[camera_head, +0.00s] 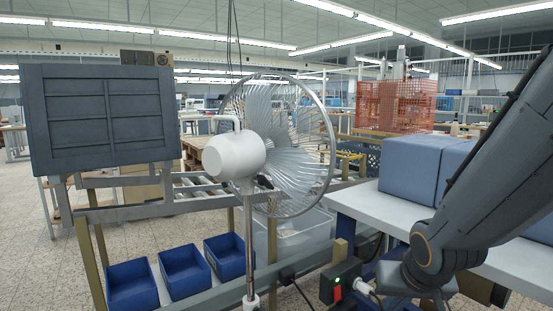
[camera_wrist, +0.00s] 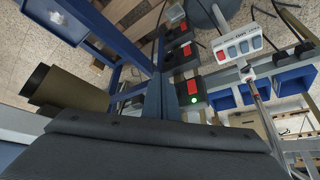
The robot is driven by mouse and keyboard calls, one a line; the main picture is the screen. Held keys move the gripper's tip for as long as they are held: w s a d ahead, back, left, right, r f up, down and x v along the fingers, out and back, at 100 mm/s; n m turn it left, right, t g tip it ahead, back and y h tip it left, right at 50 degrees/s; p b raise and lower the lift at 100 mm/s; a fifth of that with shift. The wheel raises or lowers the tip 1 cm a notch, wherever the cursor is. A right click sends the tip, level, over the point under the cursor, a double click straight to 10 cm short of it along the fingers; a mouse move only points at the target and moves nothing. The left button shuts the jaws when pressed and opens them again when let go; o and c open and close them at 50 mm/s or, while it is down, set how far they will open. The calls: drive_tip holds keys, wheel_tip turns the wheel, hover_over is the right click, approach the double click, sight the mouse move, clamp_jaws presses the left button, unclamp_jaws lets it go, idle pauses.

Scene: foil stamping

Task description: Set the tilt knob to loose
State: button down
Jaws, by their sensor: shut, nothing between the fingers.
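A pedestal fan stands left of centre in the head view, with a white motor housing (camera_head: 232,156), a round wire cage (camera_head: 296,195) and a thin pole (camera_head: 249,240). A small dark part (camera_head: 264,181) shows at the housing's lower right; I cannot tell whether it is the tilt knob or its setting. In the wrist view a pale control box (camera_wrist: 240,47) with red and blue buttons sits by a pole. My arm comes down at the right of the head view, well apart from the fan.
Blue-grey boxes (camera_head: 410,165) stand on a pale table (camera_head: 375,212) at right. Blue bins (camera_head: 183,268) line the lower left, below a dark panel (camera_head: 98,115). A black switch box (camera_head: 340,280) with a cable is low in front; it also shows in the wrist view (camera_wrist: 192,95).

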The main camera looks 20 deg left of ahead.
drive_tip(key=w+a+r+t+y+p, duration=0.2)
drive_tip(key=w+a+r+t+p, duration=0.15)
drive_tip(key=w, duration=0.25)
drive_tip(key=t+y+p, duration=0.2)
drive_tip(key=y+p, duration=0.8)
drive_tip(key=y, duration=0.4)
approach(265, 182)
wheel_tip(265, 182, up, 2)
drive_tip(key=s+d, duration=0.1)
drive_tip(key=d, duration=0.1)
drive_tip(key=p+x, duration=0.3)
drive_tip(key=x, duration=0.6)
drive_tip(key=shift+w+a+r, duration=0.1)
drive_tip(key=shift+r, duration=0.15)
